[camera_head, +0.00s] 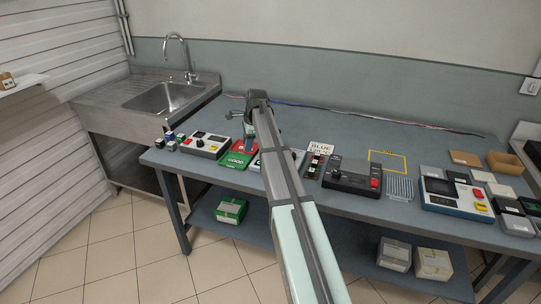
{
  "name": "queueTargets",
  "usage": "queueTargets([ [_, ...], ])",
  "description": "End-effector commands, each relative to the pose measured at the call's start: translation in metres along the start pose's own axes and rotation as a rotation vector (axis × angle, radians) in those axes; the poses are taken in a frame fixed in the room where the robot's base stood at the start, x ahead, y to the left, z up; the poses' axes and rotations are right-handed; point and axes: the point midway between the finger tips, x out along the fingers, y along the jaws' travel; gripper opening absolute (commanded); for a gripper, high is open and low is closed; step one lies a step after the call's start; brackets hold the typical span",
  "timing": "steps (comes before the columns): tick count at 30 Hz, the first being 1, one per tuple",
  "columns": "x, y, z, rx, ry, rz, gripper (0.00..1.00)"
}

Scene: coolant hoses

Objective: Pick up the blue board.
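My arm reaches across the workbench (342,236) from the bottom of the picture. My gripper (248,140) hangs at its far end, low over the bench near a green card marked GOOD (238,159). It is too small and too covered by the arm to tell whether its fingers are open or shut. I cannot make out a blue board for certain. A white sign reading BLUE and a temperature (320,148) stands at mid-bench, behind a small dark board with coloured spots (315,162). My arm hides part of the bench left of that sign.
A light control box (204,144) stands left of the green card. A dark control box (352,177) and a white-blue one (455,197) stand to the right. A yellow outlined rectangle (388,161) is empty. Cables (400,123) run along the back. A sink (165,98) is far left.

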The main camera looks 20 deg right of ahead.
Motion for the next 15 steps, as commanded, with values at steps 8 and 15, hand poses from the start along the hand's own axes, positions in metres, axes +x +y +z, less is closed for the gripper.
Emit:
queueTargets([
  [8, -0.067, -0.004, -0.099, 0.422, -0.106, -0.013, 0.38],
  [15, -0.094, -0.001, -0.134, 0.587, -0.153, -0.012, 0.38],
])
